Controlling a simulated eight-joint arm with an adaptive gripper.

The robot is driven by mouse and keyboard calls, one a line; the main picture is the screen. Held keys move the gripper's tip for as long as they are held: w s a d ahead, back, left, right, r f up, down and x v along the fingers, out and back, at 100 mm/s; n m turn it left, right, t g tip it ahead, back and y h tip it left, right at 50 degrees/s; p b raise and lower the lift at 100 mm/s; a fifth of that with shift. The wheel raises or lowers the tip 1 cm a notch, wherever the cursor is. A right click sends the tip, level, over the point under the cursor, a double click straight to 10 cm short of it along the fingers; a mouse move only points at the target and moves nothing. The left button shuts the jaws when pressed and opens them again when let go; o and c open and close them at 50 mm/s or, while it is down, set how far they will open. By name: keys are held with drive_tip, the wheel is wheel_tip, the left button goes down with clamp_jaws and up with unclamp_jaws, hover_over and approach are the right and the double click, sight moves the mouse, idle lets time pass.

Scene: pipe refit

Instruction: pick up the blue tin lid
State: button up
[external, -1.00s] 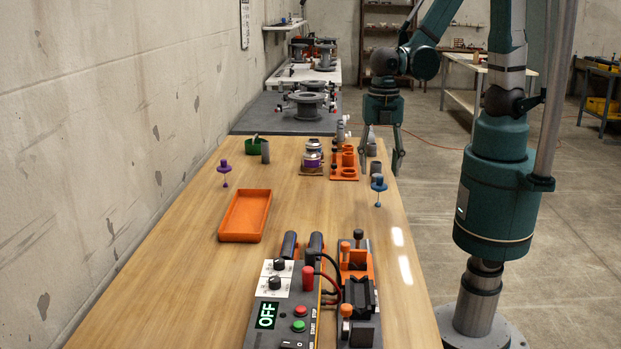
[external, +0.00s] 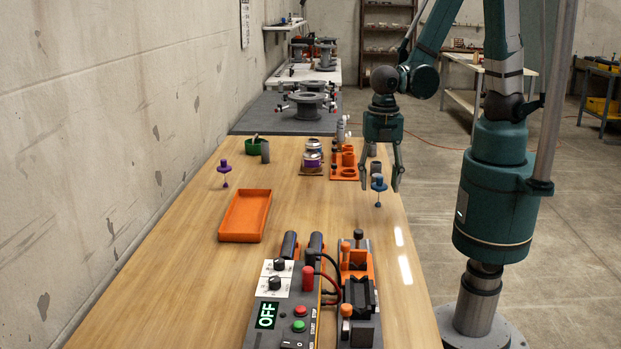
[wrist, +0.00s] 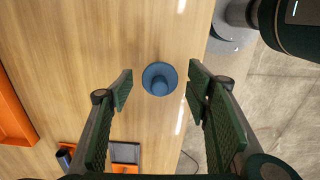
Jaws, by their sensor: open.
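The blue tin lid (external: 379,185) is a round disc with a knob on top, at the right side of the wooden table in the external view. A thin stem with a small ball shows beneath it. In the wrist view the blue lid (wrist: 160,78) lies between my two fingers, seen from above. My gripper (external: 382,187) is open and empty, pointing down, with its fingers on either side of the lid in the picture. I cannot tell its exact height over the lid. In the wrist view my gripper (wrist: 160,88) shows wide-spread fingers, apart from the lid.
A purple lid (external: 224,170) stands at the left. An orange tray (external: 245,216) lies mid-table. A control box (external: 280,310) and an orange fixture (external: 357,265) are in front. An orange rack (external: 345,172), grey pipe pieces and a green cup (external: 251,147) stand behind. The table's right edge is close.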

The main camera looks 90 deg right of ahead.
drive_tip(key=shift+c, duration=0.3)
drive_tip(key=c, duration=0.8)
drive_tip(key=shift+r, duration=0.2)
drive_tip(key=shift+r+p, duration=1.2)
drive_tip(key=shift+r, duration=3.6)
